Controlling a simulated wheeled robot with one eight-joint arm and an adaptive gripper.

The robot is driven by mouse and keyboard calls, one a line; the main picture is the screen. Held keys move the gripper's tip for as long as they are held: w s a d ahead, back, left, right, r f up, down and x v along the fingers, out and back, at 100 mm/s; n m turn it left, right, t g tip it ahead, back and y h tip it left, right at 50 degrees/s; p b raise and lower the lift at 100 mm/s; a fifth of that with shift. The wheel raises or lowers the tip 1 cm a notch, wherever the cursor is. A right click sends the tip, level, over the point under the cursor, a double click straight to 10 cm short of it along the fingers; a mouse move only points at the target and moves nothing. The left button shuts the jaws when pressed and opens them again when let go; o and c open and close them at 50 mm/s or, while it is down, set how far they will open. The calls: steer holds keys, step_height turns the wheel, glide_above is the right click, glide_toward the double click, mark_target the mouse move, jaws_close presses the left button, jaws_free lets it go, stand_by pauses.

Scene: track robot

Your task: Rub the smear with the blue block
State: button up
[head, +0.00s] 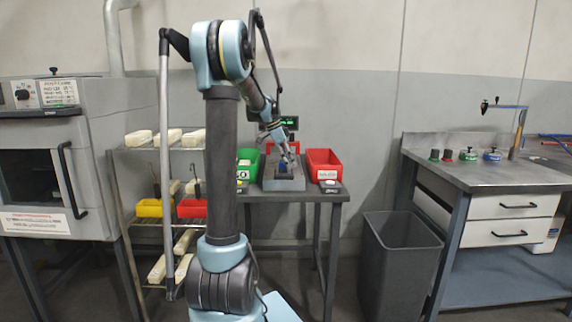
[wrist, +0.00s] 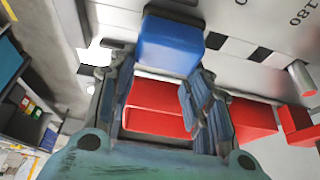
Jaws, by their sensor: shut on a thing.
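My gripper (head: 287,158) is at the table behind my arm's column in the head view. In the wrist view my gripper (wrist: 163,68) is shut on the blue block (wrist: 168,46), which sticks out beyond the fingertips. The blue block (head: 283,167) is small and dark in the head view, over the grey device (head: 284,185) on the table. I cannot tell whether the block touches a surface. I cannot make out the smear in either view.
A red bin (head: 323,162) stands right of the grey device and a green bin (head: 247,158) left of it, partly behind my arm. A shelf rack with pale blocks (head: 138,138) is at the left. A dark waste bin (head: 400,255) and a workbench (head: 480,175) are at the right.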

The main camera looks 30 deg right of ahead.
steer(key=shift+w+d, duration=0.6)
steer(key=shift+w, duration=0.35)
steer(key=shift+w+d, duration=0.55)
steer(key=shift+w, duration=0.35)
steer(key=shift+o, duration=0.2)
steer(key=shift+s+a+f, duration=0.15)
steer(key=shift+s+a, duration=0.45)
steer(key=shift+s, duration=0.35)
steer(key=shift+s+a+f, duration=0.1)
steer(key=shift+s+a, duration=0.5)
steer(key=shift+s, duration=0.3)
steer(key=shift+s+a+r, duration=0.1)
steer(key=shift+s+a, duration=0.4)
steer(key=shift+s, duration=0.35)
steer(key=shift+s+a+r, duration=0.1)
steer(key=shift+s+a, duration=0.4)
steer(key=shift+s, duration=0.3)
steer(key=shift+c, duration=0.2)
steer(key=shift+r, duration=2.95)
